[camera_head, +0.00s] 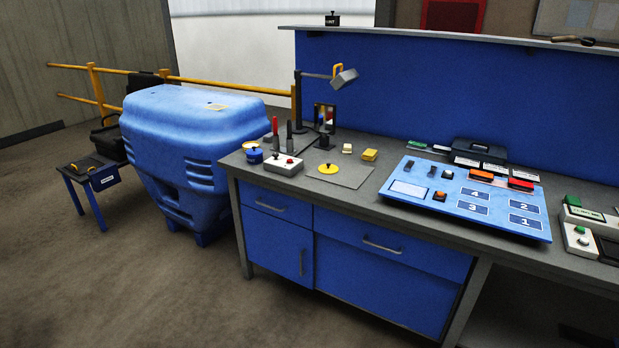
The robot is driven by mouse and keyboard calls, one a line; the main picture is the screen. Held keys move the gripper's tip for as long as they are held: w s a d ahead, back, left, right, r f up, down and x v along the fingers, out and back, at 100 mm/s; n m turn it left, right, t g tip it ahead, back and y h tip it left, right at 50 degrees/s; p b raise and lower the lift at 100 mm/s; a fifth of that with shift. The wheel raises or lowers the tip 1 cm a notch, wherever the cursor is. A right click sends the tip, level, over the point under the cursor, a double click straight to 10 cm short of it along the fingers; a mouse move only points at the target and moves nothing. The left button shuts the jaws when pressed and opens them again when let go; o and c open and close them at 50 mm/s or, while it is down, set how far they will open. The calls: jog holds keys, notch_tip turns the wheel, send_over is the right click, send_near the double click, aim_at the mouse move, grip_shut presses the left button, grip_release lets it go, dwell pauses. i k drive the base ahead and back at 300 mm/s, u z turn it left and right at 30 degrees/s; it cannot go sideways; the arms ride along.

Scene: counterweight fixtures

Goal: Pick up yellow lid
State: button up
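A round yellow lid (329,169) with a small dark knob lies flat on a grey mat (345,180) near the left end of the workbench. A small blue container (254,157) with a yellow top (251,145) stands to its left, near the bench's left edge. My gripper is not in view, so its distance from the lid and its state do not show.
A white switch box (283,166) stands left of the mat. A yellow block (369,155) and a cream block (347,148) lie behind it. A lamp (343,78) overhangs the back. A blue panel (468,204) lies right. Floor (150,290) in front is clear.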

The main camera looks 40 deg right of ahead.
aim_at(328, 169)
jog(key=u, duration=0.15)
jog(key=k, duration=0.7)
jog(key=u, duration=0.5)
jog(key=i, duration=1.55)
jog(key=z, duration=0.6)
jog(key=i, duration=0.55)
jog(key=z, duration=0.8)
jog(key=i, duration=0.55)
jog(key=z, duration=0.25)
